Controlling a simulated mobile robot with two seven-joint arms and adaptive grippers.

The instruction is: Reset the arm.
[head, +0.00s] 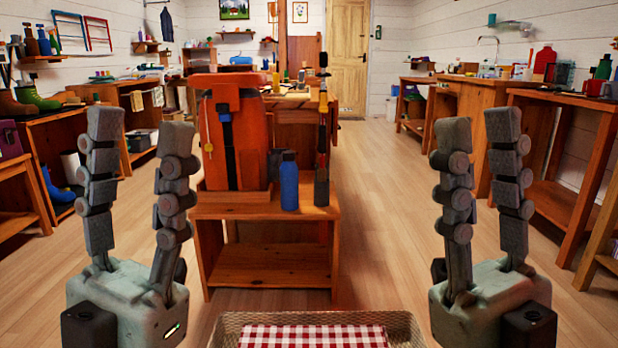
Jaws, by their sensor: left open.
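My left gripper (142,135) is at the left of the head view, its two grey jointed fingers pointing up and spread apart. It is open and empty. My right gripper (477,135) is at the right, in much the same upright pose, fingers apart and nothing between them. Both are in the foreground, one on each side of a basket (228,330) at the bottom edge. A red and white checked cloth (312,336) lies in the basket. The lower part of the basket is cut off by the frame.
A low wooden stand (265,262) ahead holds an orange backpack (236,140), a blue bottle (289,182) and a tall dark upright item (321,150). Wooden benches line both walls. The wooden floor (385,230) to the right of the stand is clear towards a door (347,55).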

